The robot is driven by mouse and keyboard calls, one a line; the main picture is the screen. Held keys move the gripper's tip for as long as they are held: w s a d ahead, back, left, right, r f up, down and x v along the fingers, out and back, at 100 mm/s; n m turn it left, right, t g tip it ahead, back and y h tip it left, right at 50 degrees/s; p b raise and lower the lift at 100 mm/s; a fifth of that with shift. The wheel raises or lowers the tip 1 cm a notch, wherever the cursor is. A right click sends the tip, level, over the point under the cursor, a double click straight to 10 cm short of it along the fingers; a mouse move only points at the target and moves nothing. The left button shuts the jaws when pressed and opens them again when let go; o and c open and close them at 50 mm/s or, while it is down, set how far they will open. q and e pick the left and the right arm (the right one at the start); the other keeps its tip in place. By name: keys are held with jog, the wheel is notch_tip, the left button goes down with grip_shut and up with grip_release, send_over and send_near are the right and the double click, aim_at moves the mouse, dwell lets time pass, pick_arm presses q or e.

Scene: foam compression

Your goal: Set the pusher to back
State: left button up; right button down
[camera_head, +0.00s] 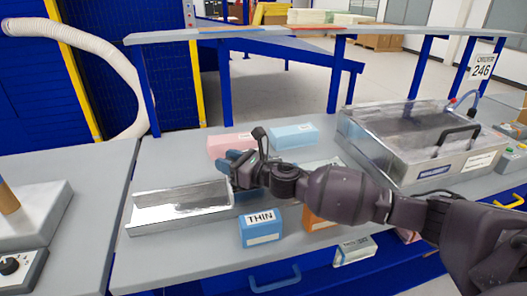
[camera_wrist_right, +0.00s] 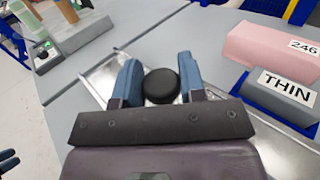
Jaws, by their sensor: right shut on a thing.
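The pusher, seen as a round black knob (camera_wrist_right: 160,86), is between the two blue fingers of my right gripper (camera_wrist_right: 160,82) in the right wrist view. The gripper is shut on it. In the head view my right gripper (camera_head: 236,166) is over the right end of a long shallow metal tray (camera_head: 180,219), and it hides the knob there. The tray also shows beneath the fingers in the wrist view (camera_wrist_right: 103,80).
A blue block marked THIN (camera_head: 262,228) stands just right of the tray's front. A pink block (camera_head: 226,144) and light blue block (camera_head: 294,136) lie behind. An orange block (camera_head: 318,221) is partly behind my arm. A large metal box (camera_head: 425,150) stands right.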

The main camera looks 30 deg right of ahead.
pick_arm(q)
jog(key=r+p, duration=0.1)
jog(key=r, duration=0.1)
jog(key=w+r+p, duration=0.1)
jog(key=r, duration=0.1)
jog(key=shift+w+d, duration=0.15)
pick_arm(e)
jog(key=w+a, duration=0.3)
jog(key=a, duration=1)
jog(key=w+a, duration=0.3)
jog(key=a, duration=1)
jog(key=shift+a, duration=0.2)
pick_arm(q)
jog(key=shift+s, duration=0.2)
pick_arm(e)
jog(key=c, duration=1.1)
grip_release()
jog(key=o, duration=0.3)
jog(key=shift+w+a, duration=0.15)
jog(key=shift+a, duration=0.05)
pick_arm(q)
jog(key=shift+w, duration=0.15)
pick_arm(e)
jog(key=shift+o, duration=0.2)
jog(key=shift+d, duration=0.1)
jog(key=shift+d, duration=0.1)
